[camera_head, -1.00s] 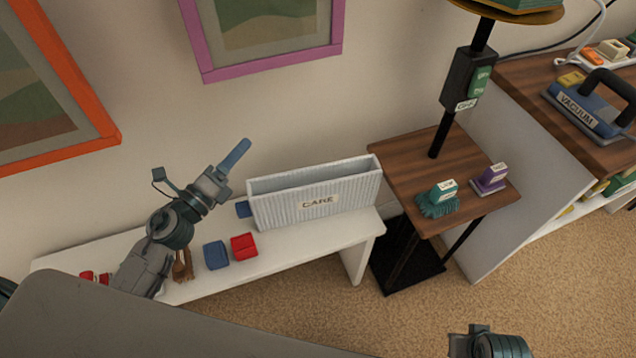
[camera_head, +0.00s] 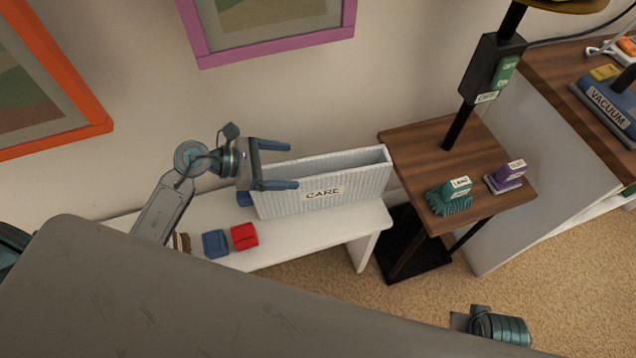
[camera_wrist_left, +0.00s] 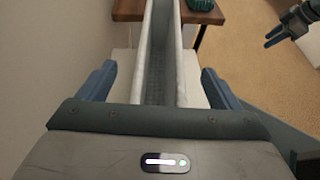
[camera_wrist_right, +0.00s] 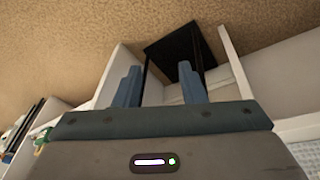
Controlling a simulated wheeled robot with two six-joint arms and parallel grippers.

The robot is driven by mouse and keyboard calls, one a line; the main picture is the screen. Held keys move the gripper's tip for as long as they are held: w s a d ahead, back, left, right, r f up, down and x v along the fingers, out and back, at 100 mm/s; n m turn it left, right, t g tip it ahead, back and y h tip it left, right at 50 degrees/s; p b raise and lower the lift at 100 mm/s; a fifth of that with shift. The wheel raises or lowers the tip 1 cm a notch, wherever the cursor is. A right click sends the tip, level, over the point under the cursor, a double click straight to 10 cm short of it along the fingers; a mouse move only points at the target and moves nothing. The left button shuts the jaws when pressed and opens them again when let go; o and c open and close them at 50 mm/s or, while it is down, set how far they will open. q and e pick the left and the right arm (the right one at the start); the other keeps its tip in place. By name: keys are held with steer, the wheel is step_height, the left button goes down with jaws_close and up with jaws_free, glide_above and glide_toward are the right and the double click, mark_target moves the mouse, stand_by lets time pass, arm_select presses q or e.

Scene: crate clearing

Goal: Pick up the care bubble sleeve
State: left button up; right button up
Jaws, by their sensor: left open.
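The care bubble sleeve (camera_head: 350,185) is a tall, narrow, white ribbed holder with an open top and a CARE label. It stands upright on a white bench (camera_head: 290,245). My left gripper (camera_head: 293,165) is open and empty at the sleeve's left end, near rim height. In the left wrist view the sleeve (camera_wrist_left: 145,60) runs away from me between the two spread fingers (camera_wrist_left: 160,72), with a gap on each side. My right gripper (camera_wrist_right: 160,75) is open and empty, away from the sleeve, facing the floor and a dark stand base.
A blue block (camera_head: 215,243) and a red block (camera_head: 244,236) lie on the bench before the sleeve. A wooden side table (camera_head: 425,150) to the right holds a teal brush (camera_head: 449,198) and a purple item (camera_head: 504,178). Framed pictures hang on the wall behind.

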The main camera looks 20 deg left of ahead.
mark_target(308, 166)
arm_select(q)
steer(key=shift+x, duration=0.9)
steer(key=shift+p+x, duration=0.55)
steer(key=shift+x, duration=1.75)
steer(key=shift+r, duration=0.1)
arm_select(e)
step_height(308, 166, down, 4)
steer(key=shift+d+r, duration=0.15)
steer(key=shift+r, duration=0.1)
arm_select(q)
steer(key=c, duration=1.4)
